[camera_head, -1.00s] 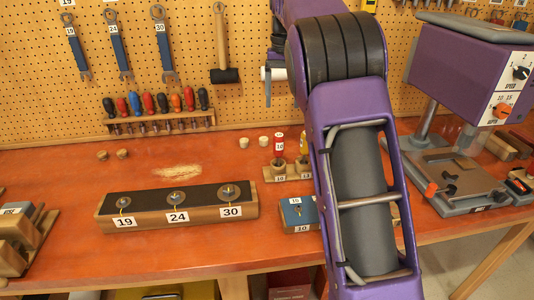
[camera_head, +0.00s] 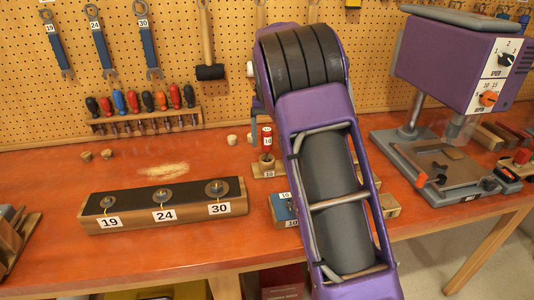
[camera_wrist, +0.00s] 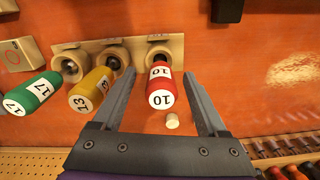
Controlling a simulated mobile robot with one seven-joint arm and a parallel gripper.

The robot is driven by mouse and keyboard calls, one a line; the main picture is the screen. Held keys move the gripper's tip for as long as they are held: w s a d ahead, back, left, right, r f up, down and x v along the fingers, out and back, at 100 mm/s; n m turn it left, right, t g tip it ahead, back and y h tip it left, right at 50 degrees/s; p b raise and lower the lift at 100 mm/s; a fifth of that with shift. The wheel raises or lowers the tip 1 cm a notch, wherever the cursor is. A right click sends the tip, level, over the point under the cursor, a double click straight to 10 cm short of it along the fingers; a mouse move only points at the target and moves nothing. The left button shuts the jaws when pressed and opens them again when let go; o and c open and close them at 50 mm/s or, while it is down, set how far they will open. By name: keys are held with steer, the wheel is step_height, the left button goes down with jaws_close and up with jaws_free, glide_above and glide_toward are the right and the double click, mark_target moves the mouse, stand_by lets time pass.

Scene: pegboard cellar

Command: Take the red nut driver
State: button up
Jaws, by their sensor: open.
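The red nut driver (camera_wrist: 160,88), labelled 10, stands upright at one end of a wooden holder (camera_wrist: 90,58) in the wrist view. It also shows in the head view (camera_head: 267,137), just left of my arm. My gripper (camera_wrist: 159,75) is open. Its two fingers lie to either side of the red handle in the wrist view, with gaps on both sides; I see no contact. A yellow driver (camera_wrist: 92,90) labelled 13 stands just outside the left finger, and a green driver (camera_wrist: 33,93) labelled 17 is farther left. My arm hides the gripper in the head view.
A small cork (camera_wrist: 172,121) lies near the red driver. A blue block (camera_head: 283,209) labelled 10 sits in front of the holder. A long block (camera_head: 165,205) with washers lies to the left, and a purple drill press (camera_head: 440,60) stands to the right.

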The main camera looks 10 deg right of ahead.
step_height(320, 180, down, 3)
steer(key=shift+a+r, duration=0.1)
steer(key=shift+c, duration=0.2)
jaws_close()
